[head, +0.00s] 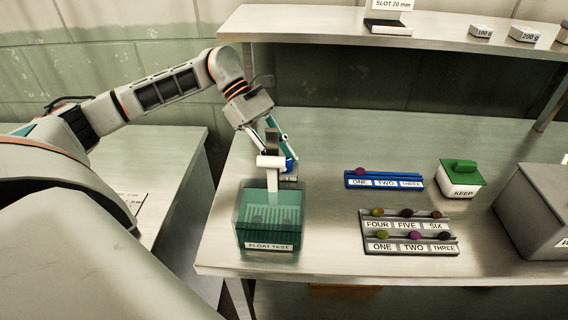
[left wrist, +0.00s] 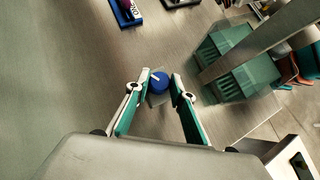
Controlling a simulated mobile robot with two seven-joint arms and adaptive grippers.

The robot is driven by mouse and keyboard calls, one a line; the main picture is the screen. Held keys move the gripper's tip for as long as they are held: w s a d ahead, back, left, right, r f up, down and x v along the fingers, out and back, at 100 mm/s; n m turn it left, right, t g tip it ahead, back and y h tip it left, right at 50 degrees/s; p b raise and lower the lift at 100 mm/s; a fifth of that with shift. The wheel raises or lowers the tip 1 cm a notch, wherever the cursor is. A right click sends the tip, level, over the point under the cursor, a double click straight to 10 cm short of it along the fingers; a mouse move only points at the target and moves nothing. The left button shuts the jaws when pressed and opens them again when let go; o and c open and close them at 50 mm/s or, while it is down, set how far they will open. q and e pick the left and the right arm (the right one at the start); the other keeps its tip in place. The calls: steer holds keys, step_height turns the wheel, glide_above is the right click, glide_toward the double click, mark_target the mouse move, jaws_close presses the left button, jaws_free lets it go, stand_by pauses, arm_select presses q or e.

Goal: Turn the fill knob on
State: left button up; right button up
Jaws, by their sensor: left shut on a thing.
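The fill knob (head: 290,164) is a small blue round knob beside the faucet column, behind the float test tank. It also shows in the left wrist view (left wrist: 158,84), with a white pointer line on its top face. My left gripper (head: 277,152) reaches down to it from above. In the left wrist view its two fingertips (left wrist: 159,88) are closed in on opposite sides of the knob. The teal see-through tank (head: 262,240) carries the label FLOAT TEST. A white spout (head: 270,161) stands over it. I see no water clearly. My right gripper is not in view.
A blue rack (head: 384,184) and a grey rack (head: 410,247) hold small coloured balls to the right. A green-lidded KEEP box (head: 460,178) and a grey box (head: 537,208) stand further right. A shelf (head: 330,27) runs above the back. The bench between tank and racks is clear.

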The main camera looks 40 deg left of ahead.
arm_select(q)
steer(key=shift+w+f+m+g+b, duration=0.15)
steer(key=shift+m+g+b, duration=0.25)
steer(key=shift+m, duration=0.1)
steer(key=shift+w+f+m+g+b, duration=0.15)
steer(key=shift+m+g+b, duration=0.15)
steer(key=shift+m+b, duration=0.15)
steer(key=shift+m+g+y+b, duration=0.3)
steer(key=shift+m+g+b, duration=0.4)
steer(key=shift+m, duration=0.15)
steer(key=shift+d+r+m+g+y+b, duration=0.1)
steer(key=shift+m+g+y+b, duration=0.4)
steer(key=shift+m+g+b, duration=0.7)
steer(key=shift+m, duration=0.4)
steer(key=shift+r, duration=0.1)
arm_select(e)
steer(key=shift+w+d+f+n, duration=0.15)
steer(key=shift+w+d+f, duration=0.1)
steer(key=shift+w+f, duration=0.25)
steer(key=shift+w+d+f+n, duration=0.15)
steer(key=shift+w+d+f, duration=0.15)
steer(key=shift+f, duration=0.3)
